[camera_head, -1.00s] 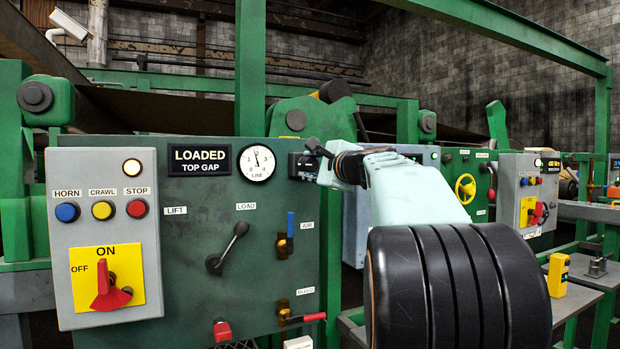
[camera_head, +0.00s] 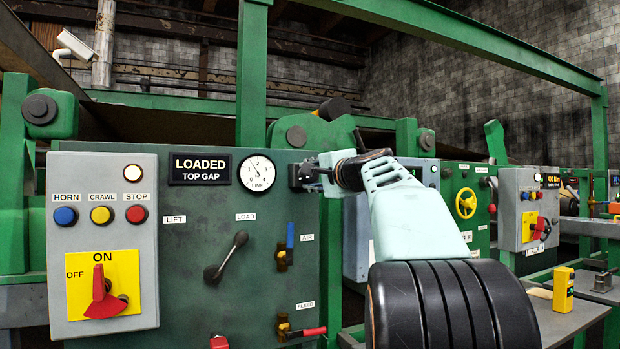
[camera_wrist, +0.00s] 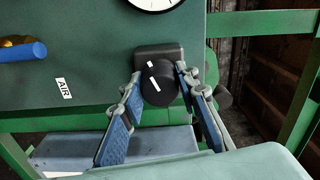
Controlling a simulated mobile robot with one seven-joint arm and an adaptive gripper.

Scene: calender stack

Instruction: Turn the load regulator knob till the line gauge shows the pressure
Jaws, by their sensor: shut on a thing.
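The load regulator knob (camera_wrist: 158,84) is black and round with white marks on its face and rim. It sits on a dark block on the green panel, right of the line gauge. My gripper (camera_wrist: 159,72) has one blue-padded finger on each side of the knob and is shut on it. In the head view, my gripper (camera_head: 318,176) partly hides the regulator (camera_head: 296,176). The white line gauge (camera_head: 257,173) has a dark needle pointing up and left, seemingly between 1 and 2. Only the gauge's lower edge (camera_wrist: 154,5) shows in the wrist view.
A LOADED / TOP GAP sign (camera_head: 199,169) is left of the gauge. A LOAD lever (camera_head: 228,256), blue AIR handle (camera_head: 290,236) and red-handled BLEED valve (camera_head: 305,332) are lower on the panel. A grey switch box (camera_head: 104,245) stands at left. A green post (camera_head: 251,75) rises behind.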

